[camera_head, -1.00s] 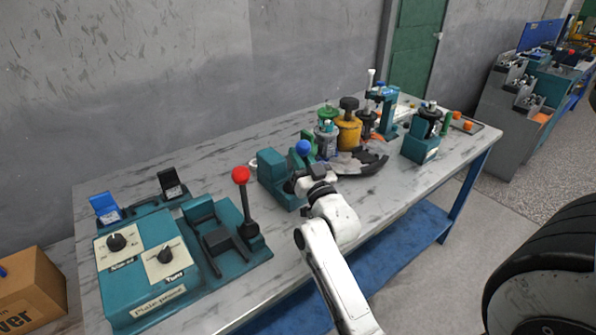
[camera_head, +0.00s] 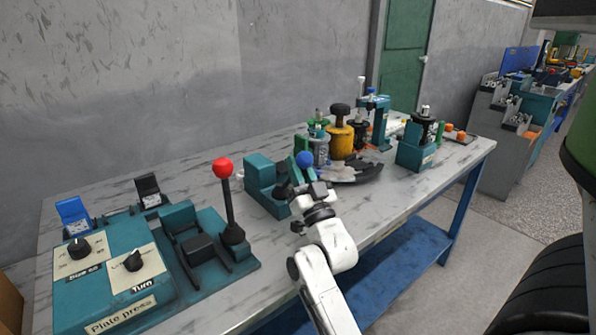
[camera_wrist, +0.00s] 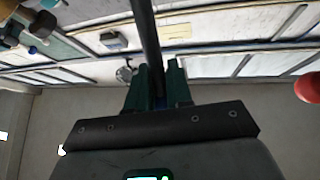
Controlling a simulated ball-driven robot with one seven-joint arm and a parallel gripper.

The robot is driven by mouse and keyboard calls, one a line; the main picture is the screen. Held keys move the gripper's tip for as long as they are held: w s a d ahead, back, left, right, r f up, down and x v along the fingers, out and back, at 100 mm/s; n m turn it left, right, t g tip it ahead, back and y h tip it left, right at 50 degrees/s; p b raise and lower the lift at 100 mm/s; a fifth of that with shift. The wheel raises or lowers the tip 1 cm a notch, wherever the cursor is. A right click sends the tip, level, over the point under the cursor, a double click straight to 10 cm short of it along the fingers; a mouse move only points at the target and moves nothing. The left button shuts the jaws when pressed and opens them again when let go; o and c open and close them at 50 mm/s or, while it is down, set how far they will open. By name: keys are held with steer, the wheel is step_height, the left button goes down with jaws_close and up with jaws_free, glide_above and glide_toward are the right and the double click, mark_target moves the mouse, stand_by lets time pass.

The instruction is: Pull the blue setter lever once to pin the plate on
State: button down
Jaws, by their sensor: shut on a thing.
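The blue setter lever's round blue knob (camera_head: 304,158) shows in the head view, just above my gripper (camera_head: 302,181) at the teal setter block (camera_head: 262,172). In the wrist view, a dark rod (camera_wrist: 147,35) runs down between the two dark green fingers of my gripper (camera_wrist: 158,75). My gripper is shut on this rod, the lever's shaft. The gripper and wrist hide the lower lever in the head view. The plate cannot be told clearly among the parts behind the lever.
The plate press (camera_head: 110,285) stands at left, with its red-knobbed lever (camera_head: 224,168) upright. The red knob also shows in the wrist view (camera_wrist: 308,88). A dark curved part (camera_head: 352,172), a yellow canister (camera_head: 340,138) and a teal fixture (camera_head: 417,150) stand to the right.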

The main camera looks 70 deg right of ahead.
stand_by(0.3)
steer(key=c, duration=1.2)
jaws_free()
steer(key=shift+s+f, duration=0.1)
steer(key=shift+s+a+f, duration=0.15)
steer(key=shift+a+f, duration=0.05)
steer(key=shift+a, duration=0.05)
steer(key=s+a, duration=0.6)
steer(key=s+a+f+p, duration=0.1)
steer(key=s+a, duration=0.2)
steer(key=shift+s+a+f, duration=0.1)
steer(key=shift+s+a, duration=0.25)
steer(key=shift+a, duration=0.05)
